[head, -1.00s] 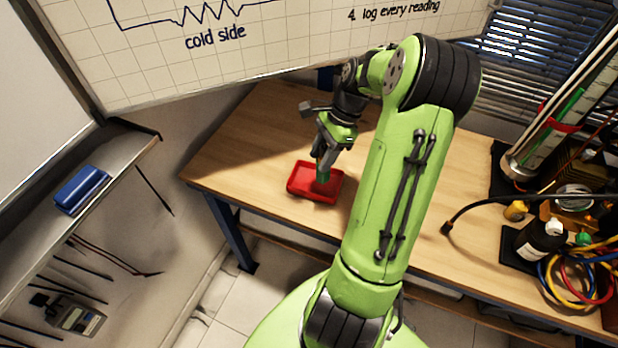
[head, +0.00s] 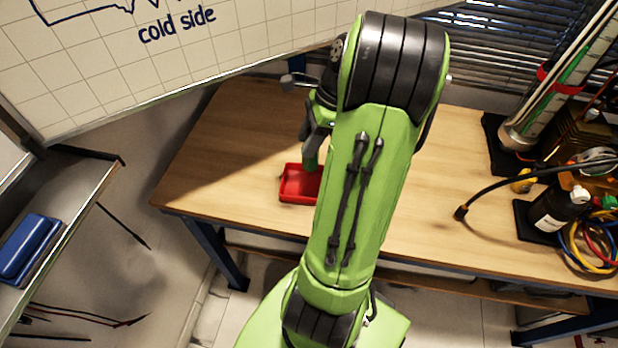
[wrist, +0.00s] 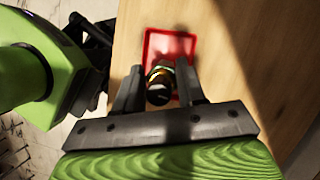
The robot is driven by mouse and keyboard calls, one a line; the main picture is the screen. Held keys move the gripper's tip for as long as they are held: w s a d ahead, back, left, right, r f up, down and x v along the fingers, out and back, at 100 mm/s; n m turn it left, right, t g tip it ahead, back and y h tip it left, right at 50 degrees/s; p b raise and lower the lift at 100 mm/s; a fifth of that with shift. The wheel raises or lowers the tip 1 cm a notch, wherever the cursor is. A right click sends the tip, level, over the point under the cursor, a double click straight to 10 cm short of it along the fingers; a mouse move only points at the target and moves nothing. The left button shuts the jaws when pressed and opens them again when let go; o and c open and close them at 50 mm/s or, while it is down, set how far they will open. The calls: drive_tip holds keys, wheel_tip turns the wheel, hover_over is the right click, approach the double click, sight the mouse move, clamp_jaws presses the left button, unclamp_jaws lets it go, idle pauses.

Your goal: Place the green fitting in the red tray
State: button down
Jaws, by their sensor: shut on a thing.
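The red tray (head: 296,190) lies on the wooden table, its right part hidden behind my arm in the head view. It also shows beyond the fingers in the wrist view (wrist: 172,36). My gripper (wrist: 160,82) is shut on the green fitting (wrist: 159,90), which has a dark round end towards the wrist camera. In the head view the fitting (head: 310,161) shows as a small dark green piece at the tray's far edge, largely hidden by my arm. It appears over the tray, but I cannot tell whether it touches the tray floor.
A black bottle (head: 556,212), coiled cables (head: 590,245) and a tall gauge column (head: 545,95) crowd the table's right side. A black cable (head: 500,190) reaches towards the middle. The table left of the tray is clear.

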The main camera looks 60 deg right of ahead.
sight(309, 165)
wheel_tip(309, 165, down, 9)
drive_tip(key=b, duration=0.4)
drive_tip(key=shift+f, duration=0.1)
drive_tip(key=c, duration=0.7)
unclamp_jaws()
drive_tip(key=shift+o, duration=0.2)
